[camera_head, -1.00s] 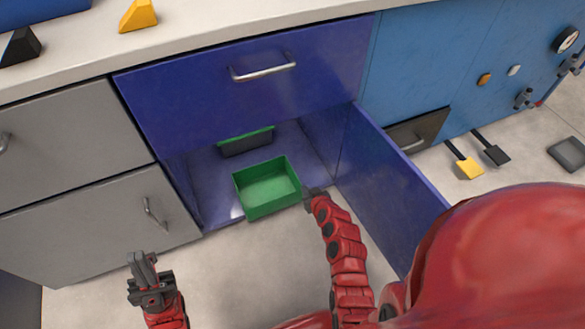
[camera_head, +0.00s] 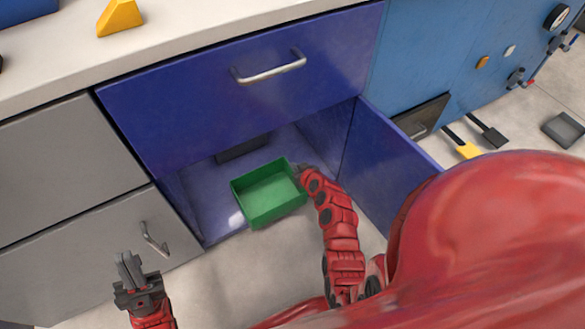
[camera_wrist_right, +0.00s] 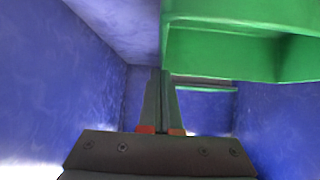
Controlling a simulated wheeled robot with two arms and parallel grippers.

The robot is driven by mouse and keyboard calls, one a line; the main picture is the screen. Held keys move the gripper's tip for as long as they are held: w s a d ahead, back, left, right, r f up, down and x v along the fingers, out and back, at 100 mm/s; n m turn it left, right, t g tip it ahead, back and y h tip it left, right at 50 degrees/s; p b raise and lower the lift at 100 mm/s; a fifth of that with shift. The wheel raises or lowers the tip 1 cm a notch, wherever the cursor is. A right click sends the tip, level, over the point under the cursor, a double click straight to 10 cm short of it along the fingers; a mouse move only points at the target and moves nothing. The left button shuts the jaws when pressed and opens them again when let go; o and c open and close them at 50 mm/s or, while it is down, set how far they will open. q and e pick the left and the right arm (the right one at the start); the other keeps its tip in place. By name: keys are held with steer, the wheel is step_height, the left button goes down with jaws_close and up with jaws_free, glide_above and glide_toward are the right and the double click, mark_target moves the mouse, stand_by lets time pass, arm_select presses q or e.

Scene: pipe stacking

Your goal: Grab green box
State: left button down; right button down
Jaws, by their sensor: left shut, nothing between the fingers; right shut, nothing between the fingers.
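An open-topped green box (camera_head: 268,195) sits at the front of the open lower compartment of the blue cabinet. It also fills the upper right of the right wrist view (camera_wrist_right: 235,45). My right gripper (camera_head: 299,169) is at the box's right rear side in the head view, its fingers mostly hidden. In the right wrist view my right gripper (camera_wrist_right: 160,75) is shut and empty, its tips close beside the box; I cannot tell if they touch. My left gripper (camera_head: 127,262) is shut and empty, low in front of the grey cabinets, away from the box.
A dark box (camera_head: 242,149) stands deeper in the compartment, partly hidden by the cabinet front. The open blue door (camera_head: 395,170) bounds the right side. A closed blue drawer (camera_head: 245,85) is above. Clear floor lies between my left gripper and the cabinet.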

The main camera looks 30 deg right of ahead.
steer(key=shift+s+f, duration=0.2)
steer(key=shift+f, duration=0.1)
